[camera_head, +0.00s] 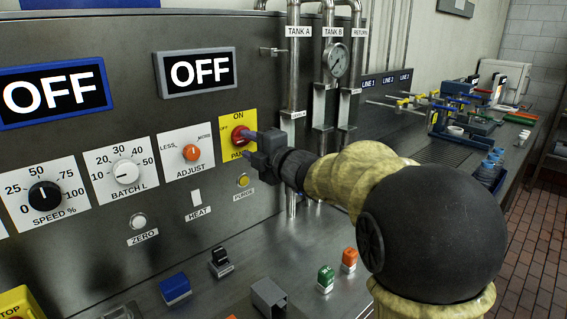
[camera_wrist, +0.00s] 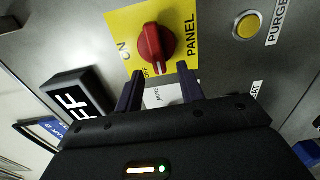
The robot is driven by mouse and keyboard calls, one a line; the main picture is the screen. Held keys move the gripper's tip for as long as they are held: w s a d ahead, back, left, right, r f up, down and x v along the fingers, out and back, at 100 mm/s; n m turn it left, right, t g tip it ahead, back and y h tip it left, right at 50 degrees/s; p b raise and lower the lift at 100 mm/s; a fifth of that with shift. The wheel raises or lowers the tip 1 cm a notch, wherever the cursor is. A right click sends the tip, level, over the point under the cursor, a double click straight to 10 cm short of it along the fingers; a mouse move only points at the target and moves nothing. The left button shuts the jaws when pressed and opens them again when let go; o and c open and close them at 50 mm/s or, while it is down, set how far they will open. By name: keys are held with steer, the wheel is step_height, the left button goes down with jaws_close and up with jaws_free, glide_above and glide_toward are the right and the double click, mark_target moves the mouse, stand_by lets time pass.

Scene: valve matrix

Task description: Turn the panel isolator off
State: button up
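The panel isolator is a red rotary knob (camera_head: 238,136) on a yellow plate marked ON, OFF and PANEL. In the wrist view the knob (camera_wrist: 155,44) has its grip bar lying along the panel's horizontal, and its white mark points to the OFF side. My gripper (camera_head: 252,138) is just in front of the knob in the head view. In the wrist view its two dark fingers (camera_wrist: 160,72) are spread with nothing held between them. The fingertips reach near the knob's OFF end, one to each side. I cannot tell whether they touch it.
The orange ADJUST knob (camera_head: 192,153) is to the left of the isolator and the yellow PURGE button (camera_head: 243,181) is just below. Two displays read OFF, one grey-framed (camera_head: 197,71) and one blue-framed (camera_head: 55,92). Pipes with a gauge (camera_head: 336,60) stand to the right.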

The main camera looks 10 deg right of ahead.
steer(key=v, duration=1.5)
steer(key=shift+b, duration=0.3)
